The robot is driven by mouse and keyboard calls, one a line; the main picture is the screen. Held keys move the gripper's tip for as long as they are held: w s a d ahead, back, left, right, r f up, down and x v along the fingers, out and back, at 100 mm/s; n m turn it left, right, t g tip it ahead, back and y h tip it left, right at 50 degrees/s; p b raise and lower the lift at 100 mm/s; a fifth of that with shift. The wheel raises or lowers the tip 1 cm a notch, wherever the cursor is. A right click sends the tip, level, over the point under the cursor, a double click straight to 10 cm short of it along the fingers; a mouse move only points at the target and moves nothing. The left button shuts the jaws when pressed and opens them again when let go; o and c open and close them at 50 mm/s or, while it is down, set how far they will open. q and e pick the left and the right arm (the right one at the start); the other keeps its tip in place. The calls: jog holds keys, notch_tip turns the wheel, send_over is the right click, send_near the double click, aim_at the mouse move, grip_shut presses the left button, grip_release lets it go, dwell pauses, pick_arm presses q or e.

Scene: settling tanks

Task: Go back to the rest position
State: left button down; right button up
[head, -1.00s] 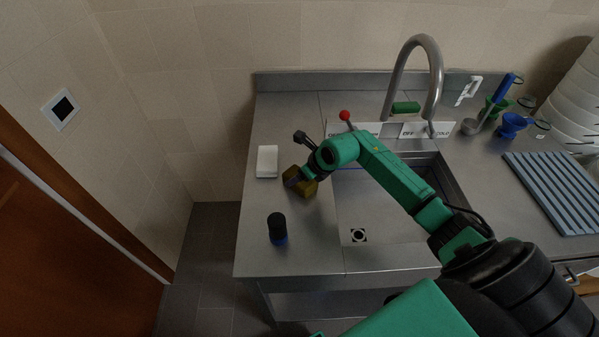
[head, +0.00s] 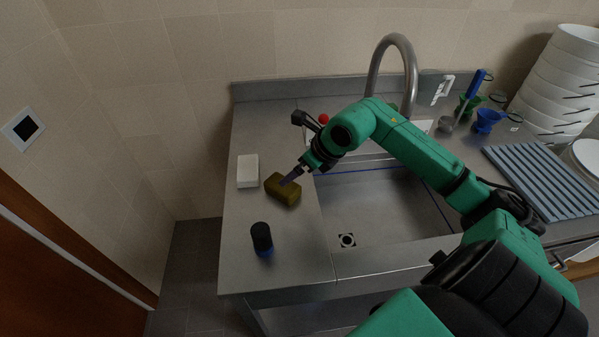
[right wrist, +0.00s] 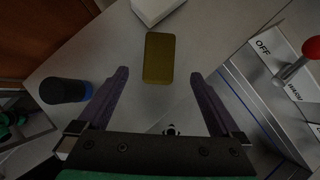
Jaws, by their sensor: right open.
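My right gripper (head: 288,180) is open and empty. In the head view its purple fingers overlap the edge of an olive-yellow block (head: 282,189) on the left part of the steel counter. In the right wrist view the gripper (right wrist: 163,74) has its fingers spread wide, and the block (right wrist: 159,58) lies beyond the fingertips, with bare counter visible around it. My left gripper is not in view.
A white block (head: 248,171) lies behind the olive block, and a black-and-blue cylinder (head: 262,239) stands in front. The sink (head: 390,215), curved tap (head: 373,68), red-knobbed lever (head: 323,118) and ribbed blue-grey mat (head: 540,180) are to the right. White bowls (head: 560,80) are stacked far right.

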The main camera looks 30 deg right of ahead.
jog(key=shift+s+r, duration=0.3)
jog(key=shift+r, duration=0.2)
